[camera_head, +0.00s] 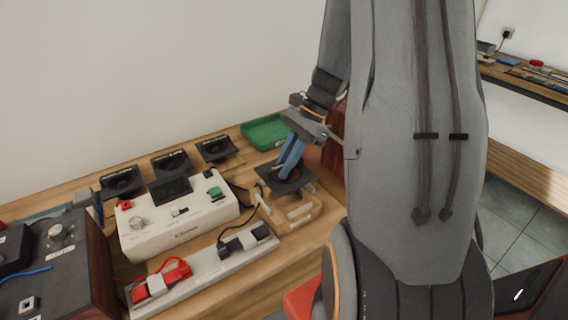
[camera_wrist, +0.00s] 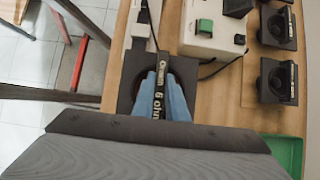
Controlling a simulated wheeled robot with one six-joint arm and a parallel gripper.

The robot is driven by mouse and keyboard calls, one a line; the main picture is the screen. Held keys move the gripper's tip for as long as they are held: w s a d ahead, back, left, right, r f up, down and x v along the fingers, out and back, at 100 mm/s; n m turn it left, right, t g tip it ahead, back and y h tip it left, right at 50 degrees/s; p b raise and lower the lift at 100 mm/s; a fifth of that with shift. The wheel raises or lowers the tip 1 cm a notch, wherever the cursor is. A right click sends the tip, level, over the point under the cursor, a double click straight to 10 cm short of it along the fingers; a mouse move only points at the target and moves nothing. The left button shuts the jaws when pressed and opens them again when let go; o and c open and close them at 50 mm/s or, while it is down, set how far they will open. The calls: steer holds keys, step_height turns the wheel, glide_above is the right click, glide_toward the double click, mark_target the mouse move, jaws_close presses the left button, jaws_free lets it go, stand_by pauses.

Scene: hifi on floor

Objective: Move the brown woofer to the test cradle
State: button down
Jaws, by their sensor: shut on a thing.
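My gripper (camera_head: 287,168), with blue fingers, points down and is shut on a woofer (camera_head: 301,183). The pale wooden test cradle (camera_head: 287,222) lies on the bench just below and in front of the woofer. The woofer overlaps its far part in the head view. I cannot tell whether the two touch.
A white tester box (camera_head: 165,238) with a green button stands left of the cradle. A power strip (camera_head: 215,268) with red and black plugs lies in front. Several black speakers (camera_head: 171,163) line the back. A green tray (camera_head: 258,139) sits behind. A dark cable runs beside the cradle.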

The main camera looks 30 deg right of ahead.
mark_target(284, 181)
steer(key=shift+f, duration=0.6)
steer(key=shift+f+b, duration=0.7)
steer(key=shift+f, duration=0.35)
steer(key=shift+f+b, duration=0.3)
steer(key=shift+f, duration=0.4)
steer(key=shift+f+b, duration=0.3)
steer(key=shift+f, duration=0.35)
steer(key=shift+f+b, duration=0.3)
steer(key=shift+f, duration=0.4)
steer(key=shift+f, duration=0.35)
steer(key=c, duration=1.7)
jaws_free()
